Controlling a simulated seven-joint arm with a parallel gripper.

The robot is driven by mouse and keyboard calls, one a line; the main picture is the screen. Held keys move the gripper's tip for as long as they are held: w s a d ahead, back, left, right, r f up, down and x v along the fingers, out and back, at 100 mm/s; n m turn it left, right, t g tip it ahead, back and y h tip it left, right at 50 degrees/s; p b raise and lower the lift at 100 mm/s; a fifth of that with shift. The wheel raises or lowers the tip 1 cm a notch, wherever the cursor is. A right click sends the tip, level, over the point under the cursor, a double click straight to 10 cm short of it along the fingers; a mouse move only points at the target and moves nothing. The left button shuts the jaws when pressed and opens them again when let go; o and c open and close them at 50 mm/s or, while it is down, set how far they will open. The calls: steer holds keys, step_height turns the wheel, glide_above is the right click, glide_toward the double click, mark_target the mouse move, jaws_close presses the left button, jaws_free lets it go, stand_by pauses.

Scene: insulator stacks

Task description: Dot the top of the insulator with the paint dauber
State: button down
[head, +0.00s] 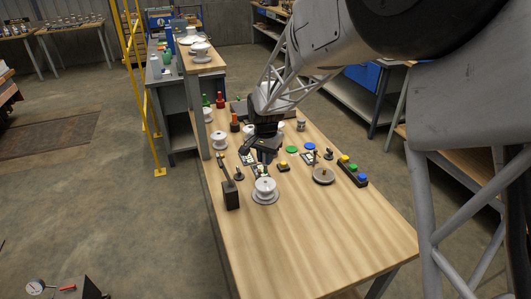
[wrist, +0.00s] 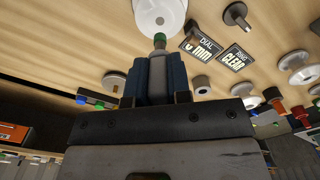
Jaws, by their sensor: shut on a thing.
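The white insulator (head: 265,186) stands upright on a round grey base on the wooden table. Its round white top (wrist: 158,14) also shows in the wrist view, cut by the upper edge. My gripper (head: 264,155) points down just behind the insulator in the head view. In the wrist view my gripper (wrist: 158,70) is shut on the paint dauber (wrist: 158,40), a grey body with a green tip. In that picture the green tip overlaps the near edge of the white insulator. I cannot tell whether they touch. The gripper mostly hides the dauber in the head view.
A dark block (head: 230,197) with an upright rod stands left of the insulator. A round brown-grey disc (head: 323,176) and a button box (head: 352,170) lie to the right. Label plates (wrist: 236,58) lie beside the insulator. Bottles and other insulators stand behind. The table front (head: 310,240) is clear.

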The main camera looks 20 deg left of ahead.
mark_target(266, 170)
steer(key=shift+f, duration=1.7)
steer(key=shift+f, duration=0.65)
stand_by(1.6)
steer(key=shift+r, duration=0.1)
steer(key=shift+r, duration=3.5)
